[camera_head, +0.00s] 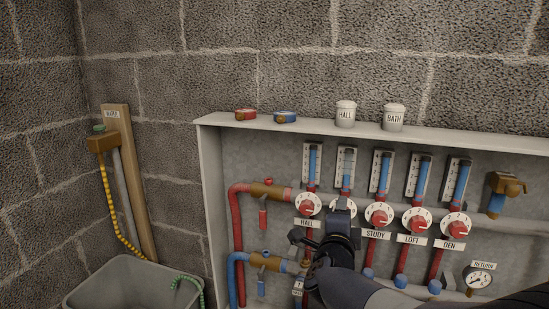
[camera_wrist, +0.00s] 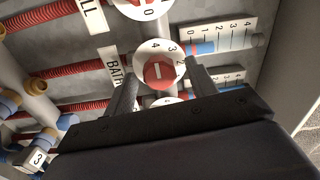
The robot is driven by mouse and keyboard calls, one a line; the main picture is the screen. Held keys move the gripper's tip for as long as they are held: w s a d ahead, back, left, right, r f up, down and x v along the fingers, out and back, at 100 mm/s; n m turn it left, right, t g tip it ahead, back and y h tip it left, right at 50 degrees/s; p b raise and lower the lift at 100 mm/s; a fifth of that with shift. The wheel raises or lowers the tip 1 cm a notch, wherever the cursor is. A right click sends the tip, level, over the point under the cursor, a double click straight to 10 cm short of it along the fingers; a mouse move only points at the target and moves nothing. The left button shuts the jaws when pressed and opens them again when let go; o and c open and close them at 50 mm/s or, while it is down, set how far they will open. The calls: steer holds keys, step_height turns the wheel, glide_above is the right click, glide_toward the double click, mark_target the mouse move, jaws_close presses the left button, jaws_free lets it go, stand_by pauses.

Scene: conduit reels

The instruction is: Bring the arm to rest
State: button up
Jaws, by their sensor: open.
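My gripper (camera_head: 341,212) is raised in front of the manifold box, over the second dial from the left. Its jaws are open in the wrist view (camera_wrist: 162,70), one finger on each side of a red knob (camera_wrist: 159,74) on a white numbered dial with a BATH label (camera_wrist: 114,66) beside it. I cannot tell whether the fingers touch the knob. In the head view my gripper hides most of that dial and its label.
The grey box (camera_head: 212,180) holds dials, red and blue pipes and a RETURN gauge (camera_head: 479,279). HALL (camera_head: 345,114) and BATH (camera_head: 394,117) white caps and two small coloured discs stand on its top. A grey tub (camera_head: 130,287) stands at the lower left.

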steer(key=shift+m+b, duration=1.2)
steer(key=shift+m, duration=2)
steer(key=shift+f, duration=0.15)
